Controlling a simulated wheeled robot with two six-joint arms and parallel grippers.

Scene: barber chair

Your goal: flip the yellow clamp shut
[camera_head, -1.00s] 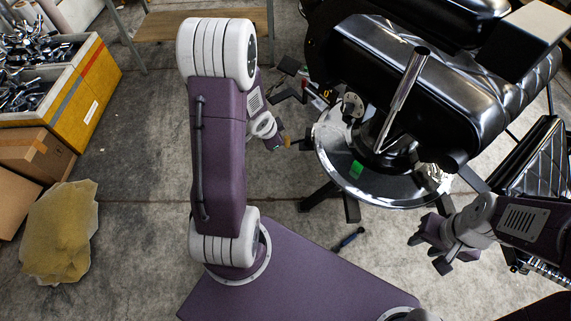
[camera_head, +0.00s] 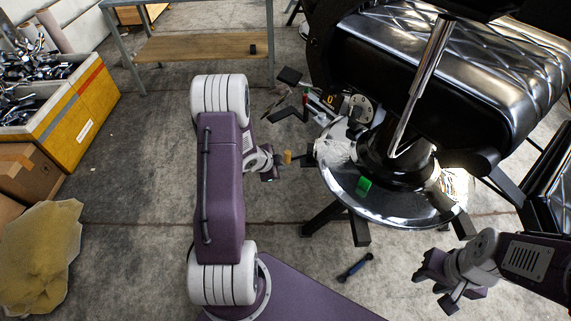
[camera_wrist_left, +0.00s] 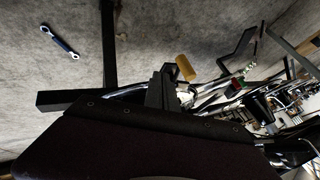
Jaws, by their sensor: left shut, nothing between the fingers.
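The yellow clamp handle (camera_head: 287,157) sticks up beside the left rim of the barber chair's round chrome base (camera_head: 385,212). It also shows in the left wrist view (camera_wrist_left: 185,67), just past the tip of my gripper. My left gripper (camera_head: 269,176) is shut and empty, close to the left of the yellow handle in the head view. Its dark fingers also show in the left wrist view (camera_wrist_left: 160,88). I cannot tell whether they touch the clamp. My right gripper (camera_head: 438,288) is open and empty, below and right of the base.
A blue wrench (camera_head: 355,267) lies on the floor in front of the base. Several dark tools (camera_head: 290,105) lie behind the clamp. A green block (camera_head: 364,184) sits on the base. The black chair seat (camera_head: 440,65) overhangs it. A yellow crate (camera_head: 85,112) stands at far left.

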